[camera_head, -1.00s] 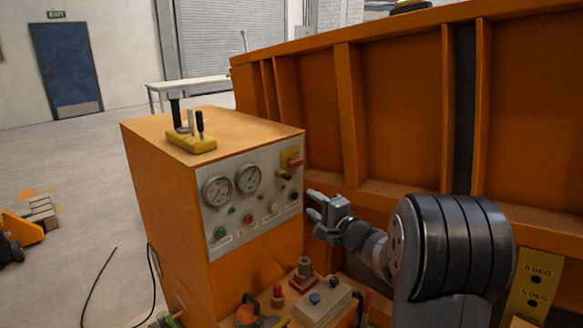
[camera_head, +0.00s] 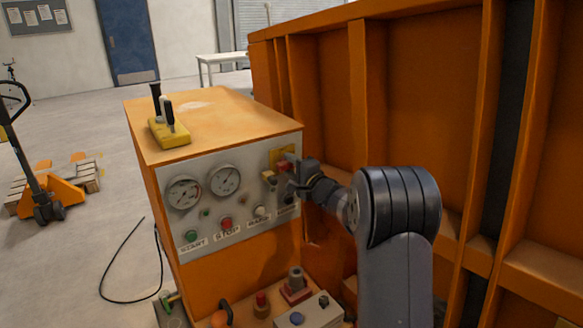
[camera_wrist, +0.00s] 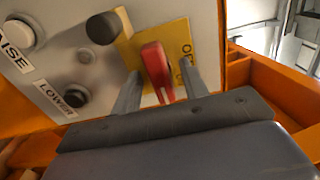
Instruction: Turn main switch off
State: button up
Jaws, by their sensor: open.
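The main switch is a red handle (camera_wrist: 157,68) on a yellow plate (camera_wrist: 180,48) at the upper right of the grey control panel (camera_head: 240,205). In the wrist view the handle stands between the two fingers of my gripper (camera_wrist: 160,85), which are open on either side of it. I cannot tell whether either finger touches it. In the head view my gripper (camera_head: 292,178) is at the panel's right edge and hides part of the switch (camera_head: 284,163). Lettering on the plate is partly hidden.
A dark round knob (camera_wrist: 103,27) sits just left of the switch, with the LOWER button (camera_wrist: 75,95) below it. Gauges (camera_head: 184,193) and START and STOP buttons fill the panel's left. The orange sandbed wall (camera_head: 400,100) rises close on the right. A yellow lever block (camera_head: 168,133) stands on the cabinet.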

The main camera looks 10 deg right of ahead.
jog(key=c, duration=0.9)
jog(key=shift+o, duration=0.2)
jog(key=n, duration=0.4)
jog(key=shift+p, duration=0.35)
jog(key=n, duration=0.4)
jog(key=shift+f+n+b, duration=0.15)
jog(key=shift+n+b, duration=0.25)
jog(key=n+b, duration=0.1)
jog(key=n, duration=0.3)
jog(key=shift+n+b, duration=1.05)
jog(key=shift+n, duration=1.45)
